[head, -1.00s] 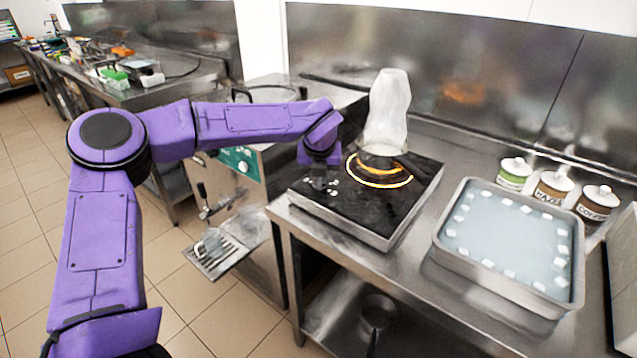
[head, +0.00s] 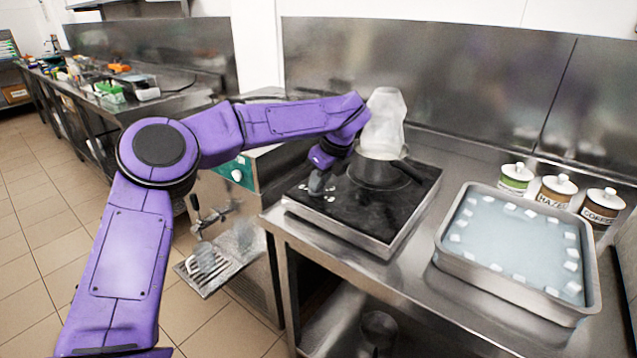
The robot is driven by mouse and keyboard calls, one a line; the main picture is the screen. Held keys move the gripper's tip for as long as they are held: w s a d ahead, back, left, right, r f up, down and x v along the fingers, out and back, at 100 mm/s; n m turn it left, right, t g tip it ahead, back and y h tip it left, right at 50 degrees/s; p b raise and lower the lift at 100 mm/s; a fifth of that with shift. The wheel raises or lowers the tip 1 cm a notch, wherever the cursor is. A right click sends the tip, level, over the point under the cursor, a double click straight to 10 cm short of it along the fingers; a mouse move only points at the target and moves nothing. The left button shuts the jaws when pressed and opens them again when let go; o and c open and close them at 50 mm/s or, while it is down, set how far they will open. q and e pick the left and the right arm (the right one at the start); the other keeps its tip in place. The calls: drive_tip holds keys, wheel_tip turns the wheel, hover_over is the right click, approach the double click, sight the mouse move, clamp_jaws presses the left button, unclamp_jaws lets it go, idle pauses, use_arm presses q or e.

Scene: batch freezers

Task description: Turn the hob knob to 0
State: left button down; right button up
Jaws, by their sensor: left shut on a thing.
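The black hob (head: 395,222) sits on the steel counter, with a dark pan (head: 375,173) on its back part. A whitish translucent shape (head: 384,120) stands above the pan. No ring glows on the hob. My left gripper (head: 317,190) points down at the hob's front left area, beside small white markings (head: 303,186). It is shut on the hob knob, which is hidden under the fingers. My right gripper is out of view.
A steel tray (head: 447,262) of bluish liquid with white cubes stands right of the hob. Several lidded jars (head: 553,190) are behind it. A machine with a tap and drip grate (head: 205,270) is at the left.

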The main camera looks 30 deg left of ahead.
use_arm(q)
drive_tip(key=shift+w+n, duration=0.1)
drive_tip(key=shift+n, duration=0.6)
drive_tip(key=c, duration=1.1)
unclamp_jaws()
drive_tip(key=v, duration=1)
drive_tip(key=shift+w+d+r, duration=0.2)
drive_tip(key=shift+r, duration=0.1)
